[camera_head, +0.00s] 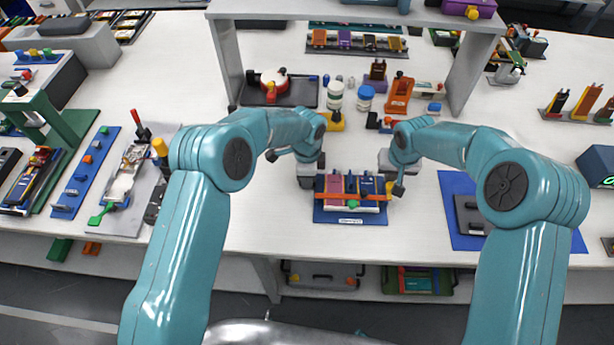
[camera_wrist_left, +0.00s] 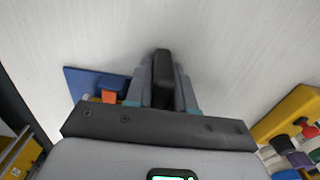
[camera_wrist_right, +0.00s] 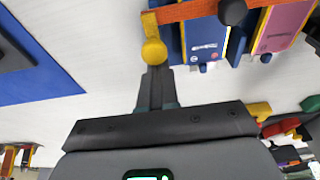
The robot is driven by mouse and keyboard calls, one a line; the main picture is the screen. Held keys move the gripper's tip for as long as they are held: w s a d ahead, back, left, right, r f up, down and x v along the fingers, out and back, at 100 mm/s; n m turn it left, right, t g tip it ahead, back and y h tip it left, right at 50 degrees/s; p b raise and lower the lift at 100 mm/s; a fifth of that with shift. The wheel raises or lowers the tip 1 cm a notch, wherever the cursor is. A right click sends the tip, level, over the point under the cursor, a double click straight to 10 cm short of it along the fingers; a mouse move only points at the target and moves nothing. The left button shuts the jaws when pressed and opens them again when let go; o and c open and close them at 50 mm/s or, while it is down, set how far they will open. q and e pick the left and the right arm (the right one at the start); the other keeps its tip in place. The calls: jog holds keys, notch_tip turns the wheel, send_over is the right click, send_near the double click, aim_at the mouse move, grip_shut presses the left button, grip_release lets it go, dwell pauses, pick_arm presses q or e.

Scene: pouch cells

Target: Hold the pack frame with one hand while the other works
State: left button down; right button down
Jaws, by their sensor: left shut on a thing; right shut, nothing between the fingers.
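The pack frame (camera_head: 350,217) has a blue labelled base and stands at the table's front middle. It holds magenta and blue pouch cells (camera_wrist_right: 205,40), with an orange bar (camera_head: 345,197) across them. My left gripper (camera_head: 318,182) is at its left end. In the left wrist view the fingers (camera_wrist_left: 163,85) are shut on a black upright part, apparently the frame's; the blue base (camera_wrist_left: 85,82) shows beside them. My right gripper (camera_head: 397,187) is at the right end, shut and empty. In the right wrist view its fingertips (camera_wrist_right: 155,80) are just below the bar's yellow knob (camera_wrist_right: 154,52); contact is unclear.
A blue mat (camera_head: 459,205) with a dark block lies to the right. A grey gantry (camera_head: 228,60) spans the back. Trays fill the left side.

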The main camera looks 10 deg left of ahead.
jog(key=shift+s+d, duration=0.1)
jog(key=shift+s, duration=0.55)
notch_tip(320, 180, up, 6)
jog(key=w, duration=0.1)
jog(key=shift+w, duration=0.25)
dwell(0.4)
pick_arm(q)
jog(key=c, duration=0.9)
grip_release()
jog(key=shift+r, duration=0.15)
